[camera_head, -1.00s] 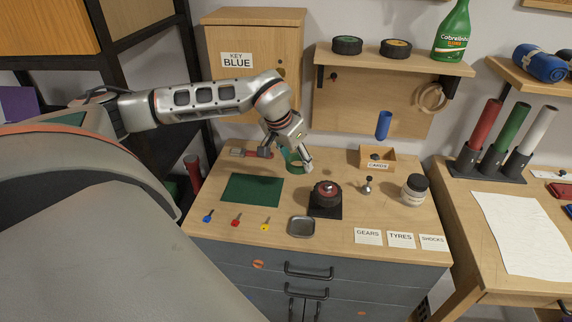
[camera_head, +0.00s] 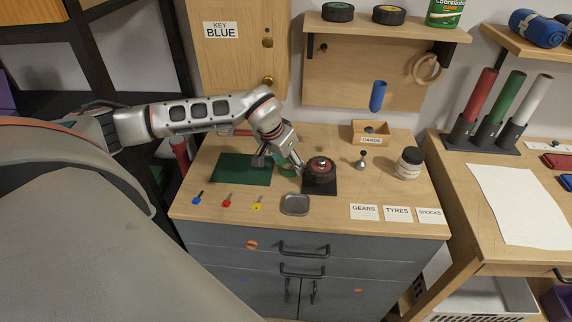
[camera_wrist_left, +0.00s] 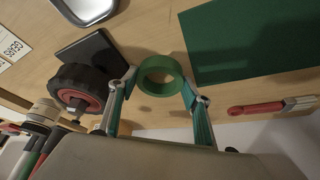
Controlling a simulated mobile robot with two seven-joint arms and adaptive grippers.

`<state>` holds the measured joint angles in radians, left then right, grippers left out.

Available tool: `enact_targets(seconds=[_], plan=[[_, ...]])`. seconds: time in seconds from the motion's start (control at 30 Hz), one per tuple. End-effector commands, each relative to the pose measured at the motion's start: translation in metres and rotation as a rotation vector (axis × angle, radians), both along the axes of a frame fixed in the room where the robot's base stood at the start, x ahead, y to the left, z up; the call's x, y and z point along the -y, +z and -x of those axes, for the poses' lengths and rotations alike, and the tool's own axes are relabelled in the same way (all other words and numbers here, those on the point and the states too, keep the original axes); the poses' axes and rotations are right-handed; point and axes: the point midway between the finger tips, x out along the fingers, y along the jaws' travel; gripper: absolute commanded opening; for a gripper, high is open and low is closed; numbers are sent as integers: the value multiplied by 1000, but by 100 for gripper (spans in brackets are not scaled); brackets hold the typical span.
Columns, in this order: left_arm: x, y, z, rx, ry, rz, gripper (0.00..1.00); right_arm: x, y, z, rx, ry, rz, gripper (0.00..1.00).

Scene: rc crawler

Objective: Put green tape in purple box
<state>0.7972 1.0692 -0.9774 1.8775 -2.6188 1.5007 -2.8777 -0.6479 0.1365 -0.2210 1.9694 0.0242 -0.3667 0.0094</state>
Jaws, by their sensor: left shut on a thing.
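My left gripper (camera_head: 282,161) is shut on the green tape (camera_head: 285,168), over the wooden worktop between the green mat and the black-and-red wheel. In the left wrist view the green tape (camera_wrist_left: 143,72) is an upright-looking ring between the two fingertips (camera_wrist_left: 160,84). I cannot tell how far it is above the worktop. A purple box (camera_head: 558,303) shows partly at the lower right corner of the head view, low beside a white basket. Another purple thing (camera_head: 6,97) is cut off at the left edge. My right gripper is not in view.
The green mat (camera_head: 241,169), wheel (camera_head: 320,171), metal tray (camera_head: 295,205) and several coloured keys (camera_head: 228,200) lie near the gripper. A white jar (camera_head: 409,164) stands at right. A second table (camera_head: 450,230) holds coloured tubes. A white basket (camera_head: 487,300) sits below it.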

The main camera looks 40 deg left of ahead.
Motion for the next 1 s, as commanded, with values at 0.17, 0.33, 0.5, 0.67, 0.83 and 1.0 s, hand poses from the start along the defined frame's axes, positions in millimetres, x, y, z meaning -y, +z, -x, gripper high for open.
enact_targets(seconds=[0.17,0.33,0.5,0.67,0.83,1.0], plan=[[0,0,0,0,0,0,24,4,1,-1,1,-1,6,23],[0,-2,0,-1,0,-1,55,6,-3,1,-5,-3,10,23],[0,-2,0,0,0,0,55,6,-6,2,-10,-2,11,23],[0,5,0,2,0,0,55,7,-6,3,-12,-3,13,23],[-2,28,10,4,-1,-2,55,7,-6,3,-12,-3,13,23],[-2,62,24,4,-1,-2,55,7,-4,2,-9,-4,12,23]])
